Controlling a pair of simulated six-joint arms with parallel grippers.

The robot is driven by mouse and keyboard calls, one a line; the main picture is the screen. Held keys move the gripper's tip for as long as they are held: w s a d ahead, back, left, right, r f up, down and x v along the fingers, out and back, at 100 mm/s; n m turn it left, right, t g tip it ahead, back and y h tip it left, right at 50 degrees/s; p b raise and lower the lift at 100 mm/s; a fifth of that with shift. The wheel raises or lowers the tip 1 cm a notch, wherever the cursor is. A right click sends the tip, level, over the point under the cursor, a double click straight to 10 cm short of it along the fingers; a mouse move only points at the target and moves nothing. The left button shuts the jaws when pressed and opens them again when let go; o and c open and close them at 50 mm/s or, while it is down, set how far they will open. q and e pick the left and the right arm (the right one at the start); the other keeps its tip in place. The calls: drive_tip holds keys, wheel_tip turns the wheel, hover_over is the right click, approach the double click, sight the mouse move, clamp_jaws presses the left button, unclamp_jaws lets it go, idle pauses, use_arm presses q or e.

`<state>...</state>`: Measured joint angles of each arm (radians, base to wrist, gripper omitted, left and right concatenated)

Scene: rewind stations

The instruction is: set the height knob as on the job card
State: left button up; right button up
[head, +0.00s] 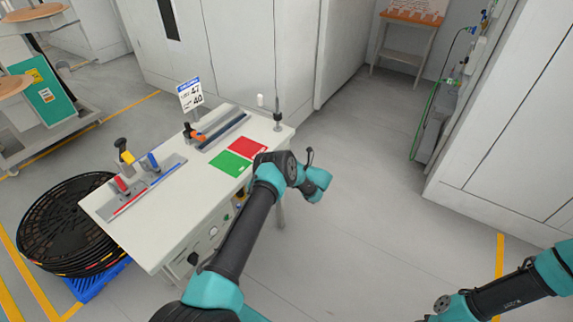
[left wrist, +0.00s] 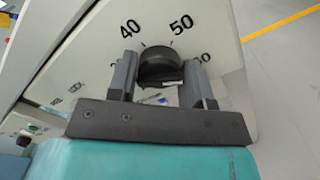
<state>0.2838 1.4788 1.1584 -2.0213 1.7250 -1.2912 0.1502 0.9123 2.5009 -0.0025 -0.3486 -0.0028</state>
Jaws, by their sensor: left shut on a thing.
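In the left wrist view a black round knob (left wrist: 160,68) sits on a light panel with a printed scale (left wrist: 181,24). The numbers 40 and 50 show above it; others are partly hidden by the fingers. My left gripper (left wrist: 158,78) is shut on the knob, one finger on each side. The knob's pointer cannot be made out. In the head view the job card (head: 191,95) stands at the back of the white bench, showing 47 above 40; its small labels are hard to read. My left arm hangs over the bench's right edge, its fingers hidden there. My right gripper is out of view.
The white bench (head: 150,232) carries green (head: 230,163) and red (head: 248,147) pads and slide rails with coloured clamps. Another dark knob (head: 193,258) is on its front. Black reels (head: 70,225) lie on a blue pallet at left. Open floor (head: 350,230) lies right.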

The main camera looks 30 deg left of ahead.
use_arm(q)
drive_tip(key=shift+n, duration=0.3)
drive_tip(key=shift+c, duration=0.3)
drive_tip(key=n, duration=0.6)
drive_tip(key=shift+n, duration=0.3)
drive_tip(key=n, duration=0.3)
drive_tip(key=shift+s+n, duration=0.1)
drive_tip(key=shift+n, duration=0.2)
drive_tip(key=n, duration=0.3)
drive_tip(key=shift+n, duration=0.3)
drive_tip(key=n, duration=0.4)
drive_tip(key=shift+n, duration=0.3)
drive_tip(key=shift+s+n, duration=0.1)
drive_tip(key=shift+n, duration=2.2)
drive_tip(key=shift+f, duration=0.1)
